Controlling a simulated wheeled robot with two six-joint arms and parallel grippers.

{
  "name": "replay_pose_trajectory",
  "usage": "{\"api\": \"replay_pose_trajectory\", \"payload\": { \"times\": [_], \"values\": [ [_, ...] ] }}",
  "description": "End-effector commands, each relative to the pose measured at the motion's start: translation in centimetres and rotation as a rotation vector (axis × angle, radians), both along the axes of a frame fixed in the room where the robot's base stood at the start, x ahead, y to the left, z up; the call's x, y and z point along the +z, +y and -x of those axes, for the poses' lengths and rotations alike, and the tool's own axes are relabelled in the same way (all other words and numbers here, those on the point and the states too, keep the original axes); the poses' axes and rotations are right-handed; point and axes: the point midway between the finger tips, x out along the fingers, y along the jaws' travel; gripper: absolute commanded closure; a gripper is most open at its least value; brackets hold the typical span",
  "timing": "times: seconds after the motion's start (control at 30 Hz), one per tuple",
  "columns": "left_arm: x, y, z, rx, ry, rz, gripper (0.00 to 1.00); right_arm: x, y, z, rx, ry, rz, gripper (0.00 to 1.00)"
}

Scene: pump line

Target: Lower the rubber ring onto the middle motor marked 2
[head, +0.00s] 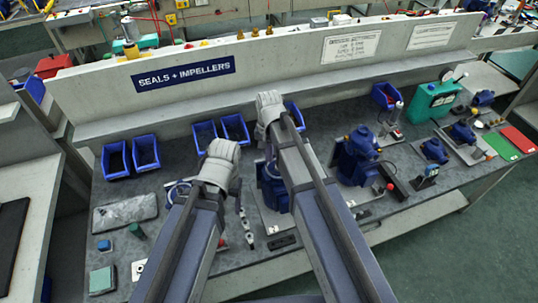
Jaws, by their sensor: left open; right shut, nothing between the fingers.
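Blue motors stand on the grey bench. One motor (272,190) is partly hidden behind my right arm, and a larger one (357,158) stands to its right. I cannot read a number on either, so I cannot tell which is marked 2. A dark blue rounded part (178,192) shows beside my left arm, mostly covered; I cannot tell what it is. I cannot make out the rubber ring. My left gripper (220,163) is open over the left part of the bench. My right gripper (268,107) is shut and empty near the back ledge. Their fingertips are hard to see.
Blue bins (117,160) stand along the back, below the ledge with the sign (183,72). A grey tray (124,212) lies at left. A green box (433,101), smaller blue motors (434,151) and red and green mats (497,143) are at right.

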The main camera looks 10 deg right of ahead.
Motion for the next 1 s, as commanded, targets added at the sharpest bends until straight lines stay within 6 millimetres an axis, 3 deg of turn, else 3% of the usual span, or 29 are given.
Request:
{"api": "replay_pose_trajectory", "payload": {
  "times": [1.0],
  "values": [
    [-1.0,0.0,0.0,0.0,0.0,0.0,0.3,-0.99,0.0,0.0,0.0,0.0,0.0,1.0]
  ]
}}
